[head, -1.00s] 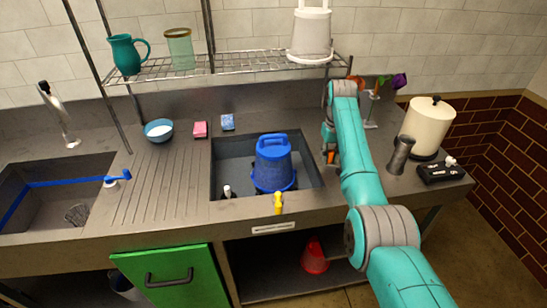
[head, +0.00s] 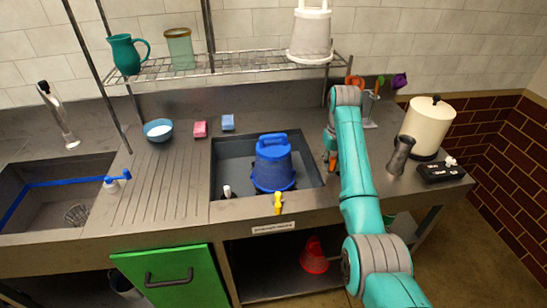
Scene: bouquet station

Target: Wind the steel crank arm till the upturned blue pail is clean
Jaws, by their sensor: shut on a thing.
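The upturned blue pail (head: 273,163) stands bottom-up in the recessed basin (head: 228,152) in the middle of the counter. Its blue handle loop shows on top. Whether dirt clings to it is too small to tell. My gripper (head: 331,150) is at the basin's right edge, to the right of the pail and apart from it, partly hidden by my arm. It is shut on the steel crank arm, which is mostly hidden there. A small orange piece (head: 332,160) shows at the gripper. A yellow tap (head: 278,203) sits at the basin's front edge.
A dark grey cylinder (head: 400,155), a cream canister (head: 428,128) and a black box (head: 441,172) stand right of my arm. A wire shelf (head: 230,64) hangs above. The ribbed drainboard is clear.

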